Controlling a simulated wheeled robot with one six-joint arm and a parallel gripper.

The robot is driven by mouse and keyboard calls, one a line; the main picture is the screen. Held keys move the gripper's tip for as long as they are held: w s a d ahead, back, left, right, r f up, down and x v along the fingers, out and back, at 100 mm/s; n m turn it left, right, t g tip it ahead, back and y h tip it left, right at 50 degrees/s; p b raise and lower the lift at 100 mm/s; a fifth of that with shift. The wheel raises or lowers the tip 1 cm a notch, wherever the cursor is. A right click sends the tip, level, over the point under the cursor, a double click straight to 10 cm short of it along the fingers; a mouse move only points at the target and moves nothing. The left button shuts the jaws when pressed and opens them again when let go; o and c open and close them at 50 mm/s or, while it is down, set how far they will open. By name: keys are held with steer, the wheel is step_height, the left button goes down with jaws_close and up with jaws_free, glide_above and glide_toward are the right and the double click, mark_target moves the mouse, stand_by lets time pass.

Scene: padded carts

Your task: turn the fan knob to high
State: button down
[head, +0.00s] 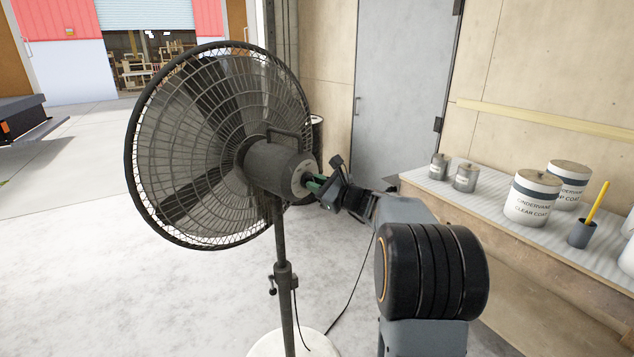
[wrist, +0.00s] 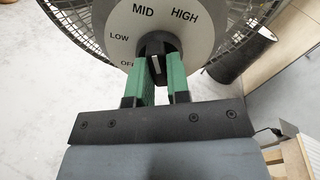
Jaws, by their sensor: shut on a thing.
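The black fan knob (wrist: 156,42) sits on the round grey dial plate at the back of the fan motor (head: 275,165). The dial plate (wrist: 190,40) reads OFF, LOW, MID and HIGH, clockwise from lower left to upper right. My gripper (wrist: 161,78) is shut on the knob, with one green finger on each side. A white mark on the knob shows between the fingers, nearly upright in the wrist view with its top leaning slightly toward MID. I cannot tell the exact setting. In the head view my gripper (head: 317,186) meets the motor's back; the knob is mostly hidden there.
The fan cage (head: 200,140) faces left on a pole (head: 285,285) with a pale round base. A cord lies on the floor. A bench (head: 480,190) with paint cans (head: 530,198) and a cup (head: 581,234) stands at right. Floor to the left is clear.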

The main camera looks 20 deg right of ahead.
steer(key=shift+a+m+p, duration=0.1)
steer(key=shift+m+p, duration=2.2)
steer(key=shift+m, duration=1.9)
steer(key=c, duration=1.1)
jaws_free()
steer(key=shift+s, duration=0.1)
steer(key=b+v, duration=0.2)
steer(key=v, duration=1.1)
steer(key=shift+s, duration=0.3)
